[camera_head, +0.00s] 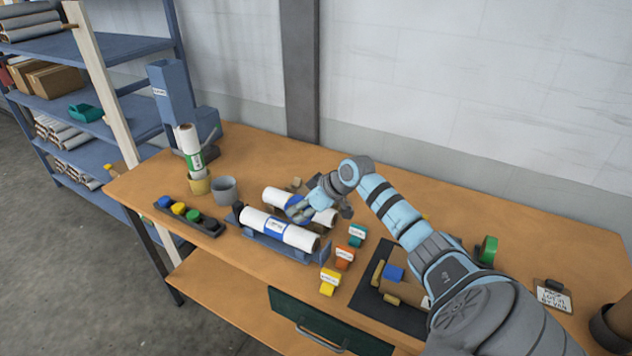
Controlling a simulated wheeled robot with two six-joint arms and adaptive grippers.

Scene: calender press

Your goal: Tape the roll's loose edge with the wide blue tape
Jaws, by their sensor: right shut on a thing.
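A white roll with a blue band (297,238) lies in a blue cradle (268,247) at the front middle of the bench. A second white roll (273,196), also with a blue band, lies just behind it. My right gripper (302,211) reaches in from the right and is shut at this rear roll. Its fingers and wrist cover part of that roll, so the exact contact is hard to see. I cannot make out a loose edge on either roll. A blue block (393,272) lies on the dark mat; I cannot tell whether it is tape. My left gripper is not in view.
Labelled teal (357,232), orange (344,256) and yellow (328,281) pieces stand right of the cradle. A dark tray (205,227) with coloured pieces, a grey cup (224,188) and an upright roll (188,139) stand left. A green ring (488,250) stands right.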

